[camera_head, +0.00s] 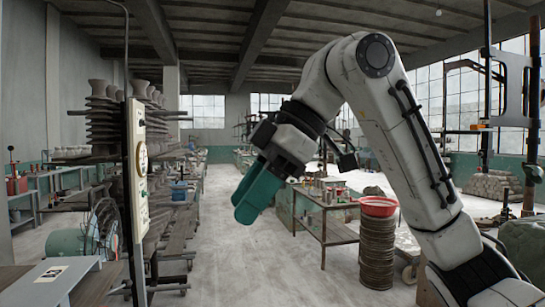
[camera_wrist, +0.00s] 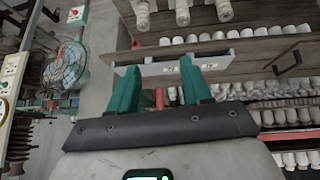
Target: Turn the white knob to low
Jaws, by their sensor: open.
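A narrow cream panel (camera_head: 137,185) stands upright on a dark post at the left of the head view, seen almost edge-on. A round pale dial or knob (camera_head: 142,159) sticks out from its face; its setting and any marks are too small to read. My gripper (camera_head: 246,203) is to the right of the panel, apart from it, with teal fingers pointing down and left. In the wrist view my gripper (camera_wrist: 158,67) has its two teal fingers spread, with nothing held between them. I cannot make out the white knob for sure in the wrist view.
A grey table (camera_head: 50,283) is at the lower left. The middle aisle floor is clear.

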